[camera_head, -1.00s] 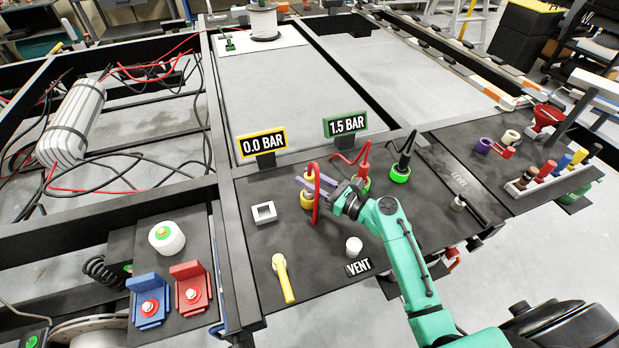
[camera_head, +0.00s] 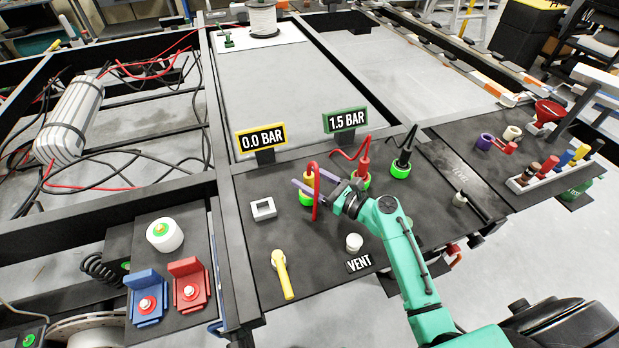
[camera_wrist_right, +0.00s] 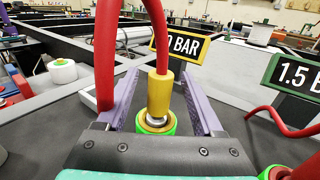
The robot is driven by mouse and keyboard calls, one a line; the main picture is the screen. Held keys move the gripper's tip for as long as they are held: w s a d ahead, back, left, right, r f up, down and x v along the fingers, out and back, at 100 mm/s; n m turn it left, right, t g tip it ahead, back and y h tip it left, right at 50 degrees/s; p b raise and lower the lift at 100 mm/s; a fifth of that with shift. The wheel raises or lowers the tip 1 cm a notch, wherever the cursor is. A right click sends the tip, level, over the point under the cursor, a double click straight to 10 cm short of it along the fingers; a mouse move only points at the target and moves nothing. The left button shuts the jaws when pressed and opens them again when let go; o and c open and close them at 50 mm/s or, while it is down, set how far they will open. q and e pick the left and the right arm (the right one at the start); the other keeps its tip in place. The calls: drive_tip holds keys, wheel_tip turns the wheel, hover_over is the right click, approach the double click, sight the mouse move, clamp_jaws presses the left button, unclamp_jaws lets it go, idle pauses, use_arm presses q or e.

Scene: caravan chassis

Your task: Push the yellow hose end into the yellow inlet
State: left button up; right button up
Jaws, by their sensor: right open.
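The yellow hose end (camera_wrist_right: 161,92), on a thick red hose (camera_wrist_right: 105,55), stands upright in the yellow inlet (camera_wrist_right: 150,127). A bright green ring surrounds the inlet, and a short silver part shows between the hose end and the inlet. In the head view, the hose end (camera_head: 309,181) is partly covered by my gripper, with the green-ringed inlet (camera_head: 306,199) below it. My right gripper (camera_wrist_right: 161,80) is open, its two purple fingers on either side of the hose end, with visible gaps. My left gripper is not in view.
A yellow-framed 0.0 BAR sign (camera_head: 262,140) and a green-framed 1.5 BAR sign (camera_head: 345,121) stand behind. Red (camera_head: 363,164) and black (camera_head: 404,156) hose ends sit in green-ringed inlets to the right. A yellow lever (camera_head: 282,274) and white VENT knob (camera_head: 354,242) are nearer.

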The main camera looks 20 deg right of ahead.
drive_tip(key=shift+d, duration=0.1)
drive_tip(key=shift+s+d+f, duration=0.15)
drive_tip(key=shift+s+d, duration=0.05)
drive_tip(key=shift+s, duration=0.15)
drive_tip(key=b+v, duration=0.2)
drive_tip(key=v, duration=1.1)
drive_tip(key=shift+s+d, duration=0.2)
drive_tip(key=shift+s, duration=0.05)
